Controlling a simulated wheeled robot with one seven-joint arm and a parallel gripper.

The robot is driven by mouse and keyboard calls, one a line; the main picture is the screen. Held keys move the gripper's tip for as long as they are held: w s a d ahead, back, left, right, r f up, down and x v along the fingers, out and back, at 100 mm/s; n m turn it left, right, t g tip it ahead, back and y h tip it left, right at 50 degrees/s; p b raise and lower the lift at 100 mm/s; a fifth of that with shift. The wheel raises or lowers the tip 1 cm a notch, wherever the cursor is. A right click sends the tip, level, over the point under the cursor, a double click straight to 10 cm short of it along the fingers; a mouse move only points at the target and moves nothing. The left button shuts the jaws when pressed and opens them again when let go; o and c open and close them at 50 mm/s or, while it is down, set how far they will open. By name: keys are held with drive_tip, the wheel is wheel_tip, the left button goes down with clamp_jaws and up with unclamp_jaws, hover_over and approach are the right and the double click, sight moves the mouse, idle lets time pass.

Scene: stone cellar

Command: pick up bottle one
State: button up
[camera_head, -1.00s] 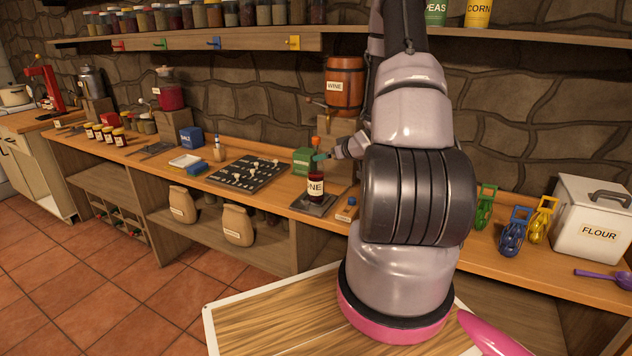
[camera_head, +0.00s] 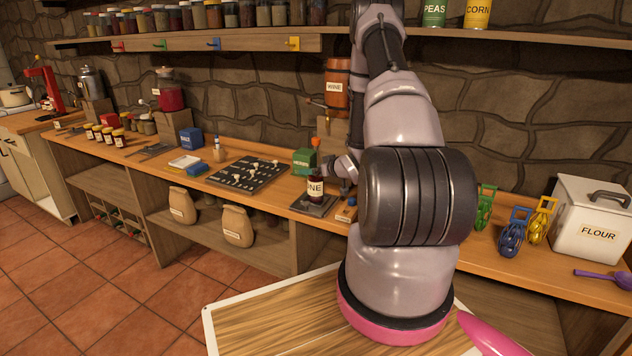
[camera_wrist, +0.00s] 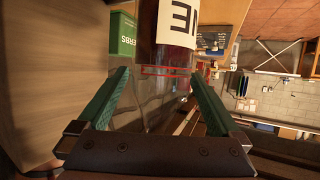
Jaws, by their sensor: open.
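Bottle one (camera_head: 315,187) stands upright on a dark plate (camera_head: 304,206) on the long wooden counter. It holds dark red liquid, has an orange-red top, and its pale label partly reads "NE". In the wrist view the bottle (camera_wrist: 174,55) reaches down from the top edge, its clear glass part lying between the fingers. My gripper (camera_wrist: 160,77) is open, with one teal finger to each side of the bottle; I cannot tell whether either touches it. In the head view the gripper is just right of the bottle and partly hidden by my arm.
A green herbs box (camera_head: 304,160) stands close behind the bottle. A wooden wine barrel (camera_head: 337,84) is behind, near my arm. A dark board with small pieces (camera_head: 248,174) lies left. Colored whisk-like things (camera_head: 513,232) and a flour bin (camera_head: 597,220) stand right.

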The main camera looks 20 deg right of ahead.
drive_tip(key=shift+x, duration=1.25)
drive_tip(key=shift+r, duration=0.1)
clamp_jaws()
